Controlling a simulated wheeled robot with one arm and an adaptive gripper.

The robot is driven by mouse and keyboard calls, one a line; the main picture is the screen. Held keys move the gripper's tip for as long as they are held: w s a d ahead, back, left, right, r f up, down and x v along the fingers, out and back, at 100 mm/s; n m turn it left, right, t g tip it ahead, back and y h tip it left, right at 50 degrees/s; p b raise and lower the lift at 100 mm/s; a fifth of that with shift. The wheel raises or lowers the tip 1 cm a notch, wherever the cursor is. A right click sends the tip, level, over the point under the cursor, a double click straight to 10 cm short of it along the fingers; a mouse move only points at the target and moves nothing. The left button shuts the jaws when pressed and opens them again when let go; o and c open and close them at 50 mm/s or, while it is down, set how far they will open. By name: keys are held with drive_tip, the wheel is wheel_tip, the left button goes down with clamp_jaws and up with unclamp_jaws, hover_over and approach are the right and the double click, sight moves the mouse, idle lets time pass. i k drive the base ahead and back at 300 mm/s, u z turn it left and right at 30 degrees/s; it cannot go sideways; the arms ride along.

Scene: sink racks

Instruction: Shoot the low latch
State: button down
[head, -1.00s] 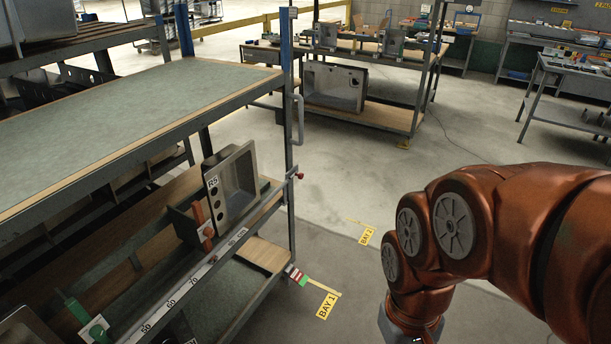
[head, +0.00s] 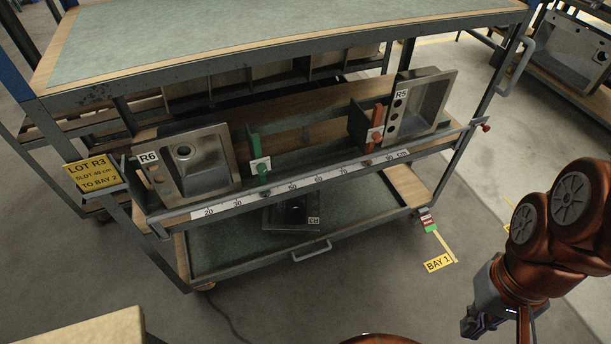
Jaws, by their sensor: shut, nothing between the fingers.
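A small latch-like part with red, white and green sections (head: 428,222) sits low at the right front corner of the rack, by the yellow BAY 1 label. On the middle shelf are a green divider with a green knob (head: 263,170) and a red divider with a red knob (head: 375,137). A red knob (head: 486,127) sticks out at the right end of the front rail. I cannot tell which part is the low latch. My gripper (head: 470,328) is at lower right, in front of the rack and clear of it, shut and empty.
The rack's ruled front rail (head: 300,187) runs below sinks R6 (head: 206,168) and R5 (head: 425,105). Another sink (head: 290,214) lies on the bottom shelf. A light block edge (head: 85,328) is at lower left.

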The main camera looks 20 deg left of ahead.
sight(486, 128)
drive_tip(key=u, duration=0.05)
drive_tip(key=i, duration=0.85)
drive_tip(key=u, duration=0.2)
